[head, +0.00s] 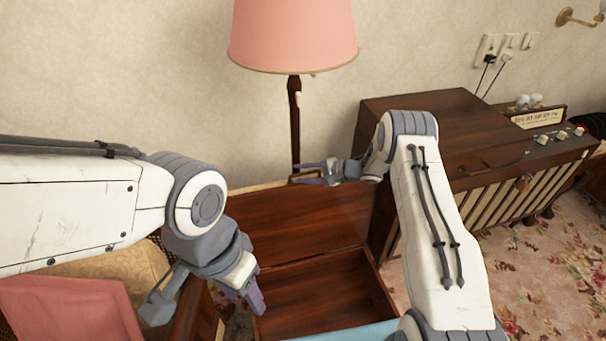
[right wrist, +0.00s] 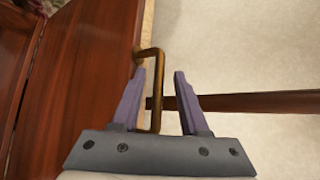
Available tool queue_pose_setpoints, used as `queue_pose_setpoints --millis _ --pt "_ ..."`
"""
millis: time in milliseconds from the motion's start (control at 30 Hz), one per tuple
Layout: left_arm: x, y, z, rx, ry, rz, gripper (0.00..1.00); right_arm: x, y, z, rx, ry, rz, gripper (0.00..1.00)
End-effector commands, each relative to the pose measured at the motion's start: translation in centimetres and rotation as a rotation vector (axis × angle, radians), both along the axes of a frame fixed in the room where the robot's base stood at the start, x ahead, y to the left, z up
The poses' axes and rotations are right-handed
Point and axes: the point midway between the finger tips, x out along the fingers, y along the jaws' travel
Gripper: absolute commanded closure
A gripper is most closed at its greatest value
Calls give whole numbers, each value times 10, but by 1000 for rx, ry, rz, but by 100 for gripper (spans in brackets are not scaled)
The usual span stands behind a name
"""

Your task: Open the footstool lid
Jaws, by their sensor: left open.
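The footstool (head: 330,297) is a dark reddish wooden box with an empty-looking interior. Its lid (head: 312,222) stands raised, roughly upright, at the back of the box. A brass handle (head: 303,176) sits at the lid's top edge. It also shows in the right wrist view (right wrist: 157,68), beside the wooden lid (right wrist: 85,80). My right gripper (head: 312,172) is open at the handle. In the right wrist view, part of the handle lies between its spread fingers (right wrist: 157,95); contact is unclear. My left gripper (head: 207,298) is open at the box's left side.
A lamp with a pink shade (head: 293,35) stands behind the lid. A wooden cabinet with a radio-like front (head: 440,140) is at the right. A chair with a pink cushion (head: 65,308) is at the left. Patterned carpet (head: 540,260) shows clear at the lower right.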

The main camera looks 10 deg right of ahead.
Motion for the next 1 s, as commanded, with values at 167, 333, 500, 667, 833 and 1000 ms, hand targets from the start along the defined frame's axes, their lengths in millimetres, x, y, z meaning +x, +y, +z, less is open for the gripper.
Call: queue_pose_setpoints --millis 167,333,500,667,833,1000 --pt "0 0 0 0 0 0 50 -1 1 -1 -1 3 1 55" --pt "0 0 0 0 0 0 50 -2 -2 -1 -1 5 0 55" --pt "0 0 -1 0 0 0 50 -13 -20 9 -1 4 -3 55" --pt "0 0 -1 0 0 0 50 -29 -46 24 -1 1 -3 55" --pt "0 0 -2 0 0 0 50 -43 -68 35 0 1 -2 55" --pt "0 0 -2 0 0 0 50 -50 -79 41 -1 1 -1 55"
